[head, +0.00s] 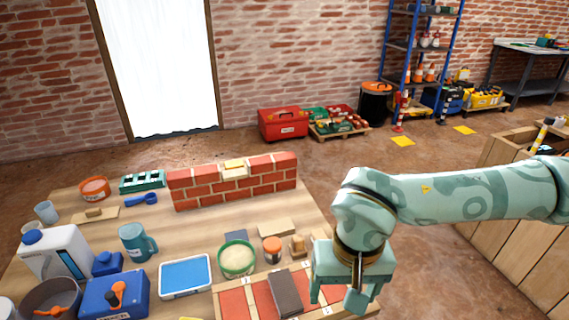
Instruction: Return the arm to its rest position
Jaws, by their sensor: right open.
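My right arm reaches in from the right. Its gripper (335,292) points down over the front right of the wooden table (195,226), above the right end of a tray of red tiles (232,303). The jaws are apart and I see nothing between them. A dark grey block (285,292) lies on the tray just left of the gripper; I cannot tell if they touch. My left gripper is not in view.
The table holds a green bowl (237,258), an orange-lidded jar (272,250), a blue tray (185,276), a teal mug (137,243) and a white jug (58,252). A wooden cabinet (510,235) stands at the right. Open floor (420,245) lies between it and the table.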

